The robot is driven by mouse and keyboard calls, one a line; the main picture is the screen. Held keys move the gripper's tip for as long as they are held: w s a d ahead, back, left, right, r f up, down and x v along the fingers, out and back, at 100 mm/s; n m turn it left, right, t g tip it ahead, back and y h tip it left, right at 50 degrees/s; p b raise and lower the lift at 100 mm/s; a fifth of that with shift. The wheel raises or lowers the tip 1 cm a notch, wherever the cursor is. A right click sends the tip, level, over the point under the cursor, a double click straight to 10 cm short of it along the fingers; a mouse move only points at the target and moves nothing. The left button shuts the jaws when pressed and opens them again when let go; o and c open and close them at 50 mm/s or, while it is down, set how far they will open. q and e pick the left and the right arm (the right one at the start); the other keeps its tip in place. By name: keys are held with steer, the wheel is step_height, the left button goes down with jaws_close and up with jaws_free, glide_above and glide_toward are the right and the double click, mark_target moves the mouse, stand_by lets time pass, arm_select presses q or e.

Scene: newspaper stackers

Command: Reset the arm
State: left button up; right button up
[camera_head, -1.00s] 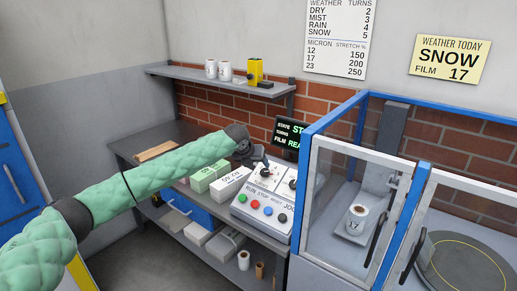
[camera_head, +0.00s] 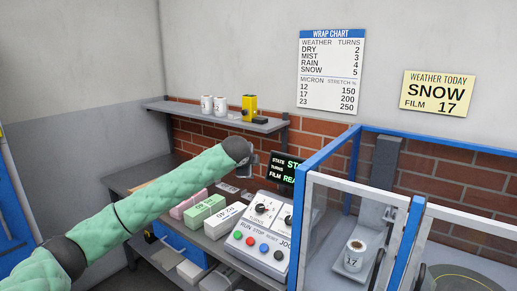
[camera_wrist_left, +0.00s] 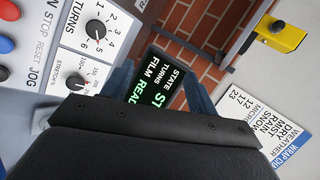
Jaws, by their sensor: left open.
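My left arm comes in from the left in a green padded sleeve. Its gripper (camera_head: 250,167) is raised above the back of the control panel (camera_head: 262,232), beside the dark status screen (camera_head: 287,168), and looks clear of both. In the left wrist view the two blue-grey fingers of the gripper (camera_wrist_left: 158,82) stand apart with nothing between them, the screen (camera_wrist_left: 160,80) showing behind. The turns knob (camera_wrist_left: 96,30) and the stretch knob (camera_wrist_left: 76,83) are at the left there. My right gripper is not in view.
A shelf (camera_head: 215,114) on the brick wall holds white rolls (camera_head: 213,104) and a yellow device (camera_head: 249,106). Several boxes (camera_head: 204,209) lie on the bench left of the panel. A blue-framed glass enclosure (camera_head: 312,163) stands at the right, with a film roll (camera_head: 355,250) inside.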

arm_select(q)
steer(key=s+a+f+n+g+y, duration=0.1)
steer(key=s+a+f+n, duration=0.35)
steer(key=s+f, duration=0.75)
steer(key=s+a+f+n+g, duration=0.1)
steer(key=s+a+f+n, duration=0.4)
steer(key=f, duration=1)
steer(key=s+a+f+n+g+y, duration=0.1)
steer(key=s+a+f+n, duration=0.1)
steer(key=s+f+n, duration=0.8)
steer(key=s+f+g, duration=0.2)
steer(key=s+f, duration=0.7)
steer(key=s, duration=0.3)
steer(key=s+a+f+m+g, duration=0.1)
steer(key=s+f+g, duration=0.1)
steer(key=s+f, duration=0.7)
steer(key=s+f+m+g, duration=0.1)
steer(key=s+f+g, duration=0.1)
steer(key=s+f, duration=0.7)
steer(key=s, duration=0.7)
steer(key=shift+s+a+f, duration=0.15)
steer(key=shift+s+a, duration=0.1)
steer(key=shift+a, duration=0.05)
